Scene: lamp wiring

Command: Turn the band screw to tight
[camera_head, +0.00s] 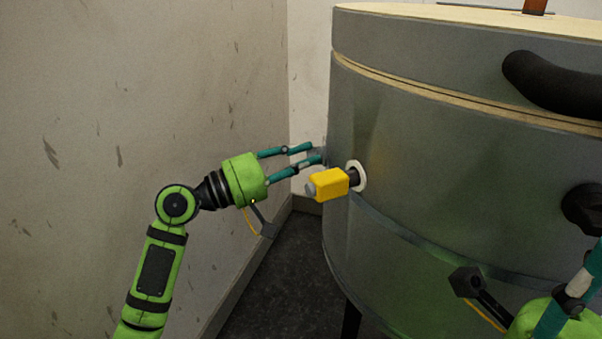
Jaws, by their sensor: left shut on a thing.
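My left gripper (317,154) reaches in from the left to the left edge of a large grey drum (440,180). Its two teal fingers are closed on a small grey piece (319,151) at the drum's side, which I take for the band screw. Most of that piece is hidden by the fingers and the drum's edge, so I cannot see how tight it is. My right gripper (577,285) shows only in part at the lower right corner, in front of the drum. Its fingertips are out of the frame.
A yellow block (329,184) on a dark stem with a white collar sticks out of the drum just below my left fingers. A black curved handle (555,85) and a dark knob (583,208) are on the drum's right. A wall (130,90) stands at left.

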